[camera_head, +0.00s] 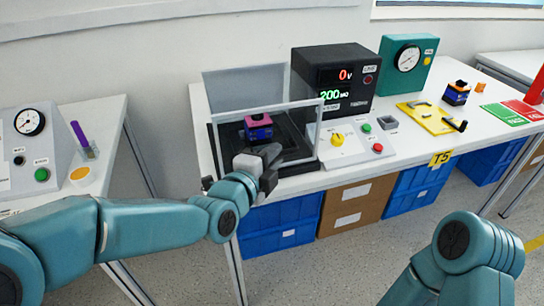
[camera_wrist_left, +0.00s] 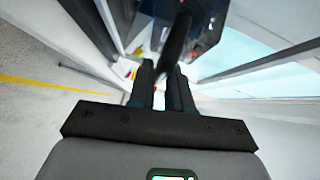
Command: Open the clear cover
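The clear cover (camera_head: 300,118) has see-through panes with grey edges and stands around a black tray (camera_head: 296,165) on the white table. Behind its front pane, a pink and dark blue block (camera_head: 258,127) sits in the tray. My left gripper (camera_head: 268,155) is at the front of the cover, overlapping its lower front pane. In the left wrist view, its two dark fingers (camera_wrist_left: 161,80) are close together, with a dark bar (camera_wrist_left: 176,40) at their tips. I cannot tell whether they grip it. My right gripper is out of view; only part of my right arm shows.
A black meter box (camera_head: 335,70) stands behind and right of the cover. A white panel (camera_head: 348,145) with a yellow knob (camera_head: 337,139) and buttons is right of it. Farther right are a green gauge box (camera_head: 406,65) and a yellow plate (camera_head: 428,116). Blue bins (camera_head: 285,226) stand below.

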